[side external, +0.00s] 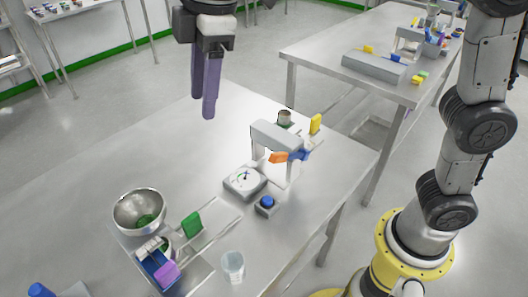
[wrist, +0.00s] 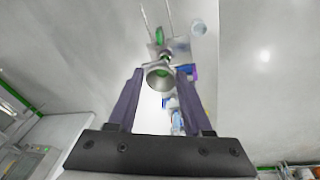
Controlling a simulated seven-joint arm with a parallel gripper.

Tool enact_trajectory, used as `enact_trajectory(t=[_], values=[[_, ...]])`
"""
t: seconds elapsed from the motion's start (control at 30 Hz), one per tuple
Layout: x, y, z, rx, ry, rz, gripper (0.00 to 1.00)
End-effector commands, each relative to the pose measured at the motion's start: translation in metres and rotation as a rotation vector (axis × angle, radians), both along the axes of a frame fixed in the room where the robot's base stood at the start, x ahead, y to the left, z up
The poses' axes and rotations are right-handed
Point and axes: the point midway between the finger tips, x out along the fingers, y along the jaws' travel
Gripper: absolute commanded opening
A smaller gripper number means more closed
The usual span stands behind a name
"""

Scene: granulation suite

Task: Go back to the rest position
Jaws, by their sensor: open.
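My gripper (side external: 203,104) hangs high above the left back part of the metal table (side external: 95,178), clear of everything on it. Its two purple fingers are apart with nothing between them. In the wrist view the fingers of my gripper (wrist: 160,72) are spread, and the metal bowl (wrist: 158,82) shows far below between their tips. In the side view the bowl (side external: 124,208) stands at the table's front left with something green inside.
A grey press-like stand (side external: 275,134), a dial scale (side external: 245,181) and a blue button (side external: 267,203) stand toward the right. The table's back left is bare.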

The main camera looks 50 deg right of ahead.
Motion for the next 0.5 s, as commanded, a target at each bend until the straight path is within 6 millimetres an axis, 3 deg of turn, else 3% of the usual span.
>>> enact_trajectory(t=[0.03,0.2,0.37,0.5], values=[[-0.006,-0.030,0.010,0.016,-0.021,-0.068,0.50],[-0.039,-0.109,0.021,0.066,-0.082,-0.290,0.50],[-0.082,-0.167,0.012,0.113,-0.139,-0.510,0.50],[-0.126,-0.204,-0.013,0.158,-0.188,-0.715,0.50]])
